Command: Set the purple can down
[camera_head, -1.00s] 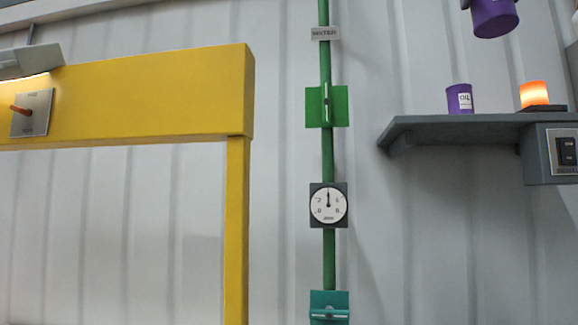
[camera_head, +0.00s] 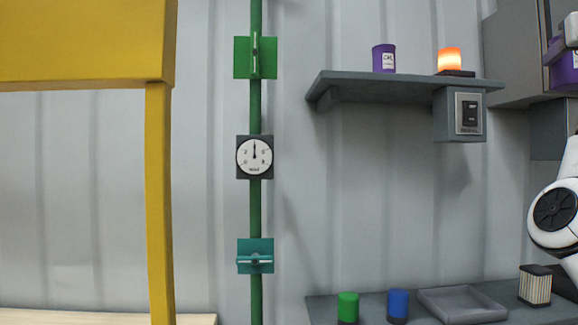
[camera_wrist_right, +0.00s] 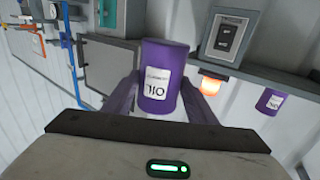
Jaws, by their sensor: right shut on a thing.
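My right gripper (camera_wrist_right: 160,95) is shut on a purple can (camera_wrist_right: 162,75) with a white OIL label, which shows between its fingers in the right wrist view. This can (camera_head: 565,68) also shows, partly cut off, at the right edge of the head view, held in the air. A second purple can (camera_head: 384,59) with a white label stands upright on the grey wall shelf (camera_head: 400,86); it also shows in the right wrist view (camera_wrist_right: 270,101). My left gripper is not in view.
An orange lamp (camera_head: 449,60) stands on the shelf, above a switch box (camera_head: 468,112). A lower grey counter (camera_head: 325,309) holds a green can (camera_head: 347,307), a blue can (camera_head: 398,304), an empty-looking tray (camera_head: 462,304) and a striped box (camera_head: 535,286). The shelf between second can and lamp is clear.

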